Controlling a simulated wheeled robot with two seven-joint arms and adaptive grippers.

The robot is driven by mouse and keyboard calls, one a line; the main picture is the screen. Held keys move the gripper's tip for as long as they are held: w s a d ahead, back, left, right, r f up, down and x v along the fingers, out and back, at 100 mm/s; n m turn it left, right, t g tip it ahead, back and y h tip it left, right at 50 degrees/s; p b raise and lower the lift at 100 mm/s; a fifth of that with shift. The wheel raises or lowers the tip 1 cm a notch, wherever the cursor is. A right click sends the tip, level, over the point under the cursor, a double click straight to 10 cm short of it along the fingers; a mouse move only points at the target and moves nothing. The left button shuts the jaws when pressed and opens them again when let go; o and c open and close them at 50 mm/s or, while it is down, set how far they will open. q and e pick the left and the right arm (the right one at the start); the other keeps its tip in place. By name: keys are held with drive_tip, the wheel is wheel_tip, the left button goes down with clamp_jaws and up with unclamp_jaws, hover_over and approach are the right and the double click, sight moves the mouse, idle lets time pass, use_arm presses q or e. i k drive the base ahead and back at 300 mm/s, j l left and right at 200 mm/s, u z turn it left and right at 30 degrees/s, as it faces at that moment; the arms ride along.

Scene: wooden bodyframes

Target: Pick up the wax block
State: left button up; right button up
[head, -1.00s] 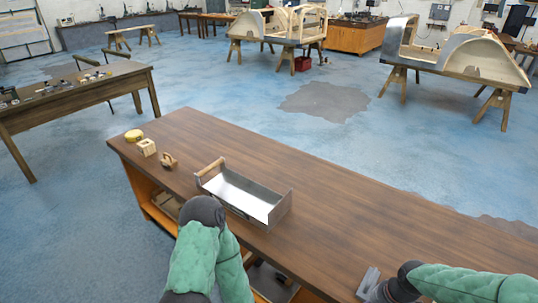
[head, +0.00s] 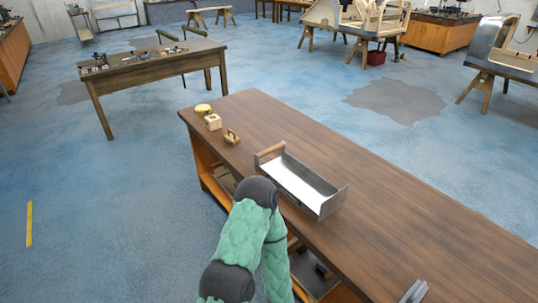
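Small items stand at the far left end of the brown workbench (head: 400,185): a yellow round piece (head: 203,110), a pale cream block (head: 214,122) and a small brown wooden item (head: 232,136). I cannot tell for sure which of them is the wax block. My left arm comes up from the bottom centre and bends down beside the bench's near edge; its gripper is out of view. Only grey tips of my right gripper (head: 414,291) show at the bottom edge, over the bench and far from the small items. Its opening cannot be judged.
An open metal tray (head: 335,206) with a wooden handle lies on the bench between the small items and my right gripper. Orange-sided shelves are under the bench. Another wooden table (head: 150,70) stands beyond, at the left. The blue floor left of the bench is clear.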

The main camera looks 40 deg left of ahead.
sight(231, 137)
drive_tip(key=i+u, duration=0.2)
drive_tip(key=u, duration=1.35)
drive_tip(key=i+l+u, duration=0.15)
drive_tip(key=l, duration=0.2)
